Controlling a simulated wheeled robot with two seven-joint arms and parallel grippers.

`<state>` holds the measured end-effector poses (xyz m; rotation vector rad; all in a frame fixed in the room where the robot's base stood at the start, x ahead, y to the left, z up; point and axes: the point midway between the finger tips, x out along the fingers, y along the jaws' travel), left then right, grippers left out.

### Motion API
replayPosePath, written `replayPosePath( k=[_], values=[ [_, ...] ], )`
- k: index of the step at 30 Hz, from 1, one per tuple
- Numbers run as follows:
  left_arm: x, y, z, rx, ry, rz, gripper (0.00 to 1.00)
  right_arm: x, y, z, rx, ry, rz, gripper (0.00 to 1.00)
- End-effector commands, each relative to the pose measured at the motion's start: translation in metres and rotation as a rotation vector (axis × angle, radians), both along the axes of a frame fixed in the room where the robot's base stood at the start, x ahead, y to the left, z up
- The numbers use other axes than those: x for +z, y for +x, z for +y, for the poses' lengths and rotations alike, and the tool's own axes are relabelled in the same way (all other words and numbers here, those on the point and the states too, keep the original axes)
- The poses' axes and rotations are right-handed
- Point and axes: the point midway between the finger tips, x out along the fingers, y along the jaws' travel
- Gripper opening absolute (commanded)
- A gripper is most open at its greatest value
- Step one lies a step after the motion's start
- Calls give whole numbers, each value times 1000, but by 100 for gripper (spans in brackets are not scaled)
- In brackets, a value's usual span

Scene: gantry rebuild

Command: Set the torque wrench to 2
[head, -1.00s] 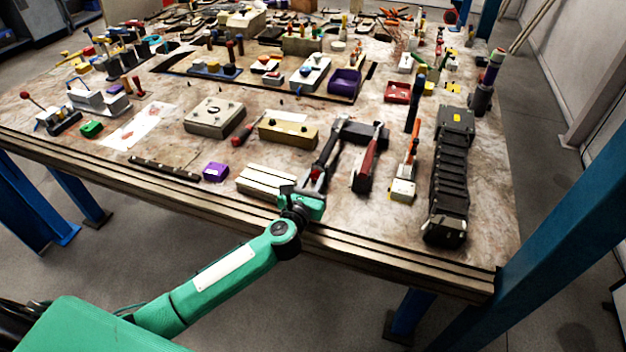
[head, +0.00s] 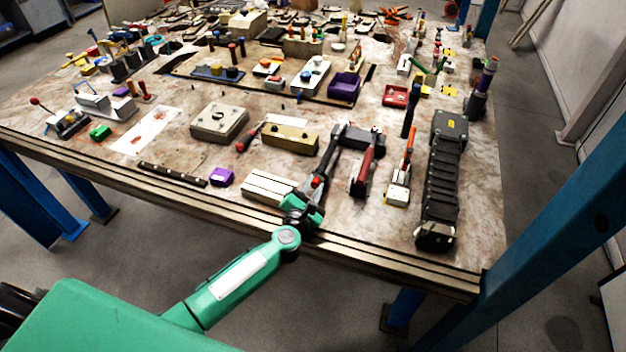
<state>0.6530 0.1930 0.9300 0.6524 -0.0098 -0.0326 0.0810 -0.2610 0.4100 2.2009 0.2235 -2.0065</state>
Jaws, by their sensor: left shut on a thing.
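A long black tool with red parts, which looks like the torque wrench (head: 328,160), lies near the front edge of the workbench. Its far end meets a dark block (head: 365,138). My left gripper (head: 311,197) reaches over the bench's front edge and is shut on the near end of this tool. The fingertips are small and partly hidden by the green wrist. Any scale or number on the tool is too small to read. My right gripper is out of view.
A white grooved block (head: 268,188) stands close left of my gripper. A red-handled tool (head: 363,175), an orange-handled tool (head: 405,160) and a long black ribbed unit (head: 442,180) stand to the right. The workbench (head: 130,215) is crowded behind.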

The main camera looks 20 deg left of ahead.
Motion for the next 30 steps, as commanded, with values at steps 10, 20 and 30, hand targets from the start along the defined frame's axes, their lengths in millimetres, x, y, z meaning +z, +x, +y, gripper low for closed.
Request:
replayPosePath(
  k=[10, 20, 30],
  values=[
    [2, 0, 0, 0, 256, -8, 1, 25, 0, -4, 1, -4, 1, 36],
    [1, 0, 0, 0, 375, -13, 1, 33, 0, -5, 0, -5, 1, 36],
    [0, 0, 0, -1, 396, -14, 1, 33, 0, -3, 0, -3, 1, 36]
  ],
)
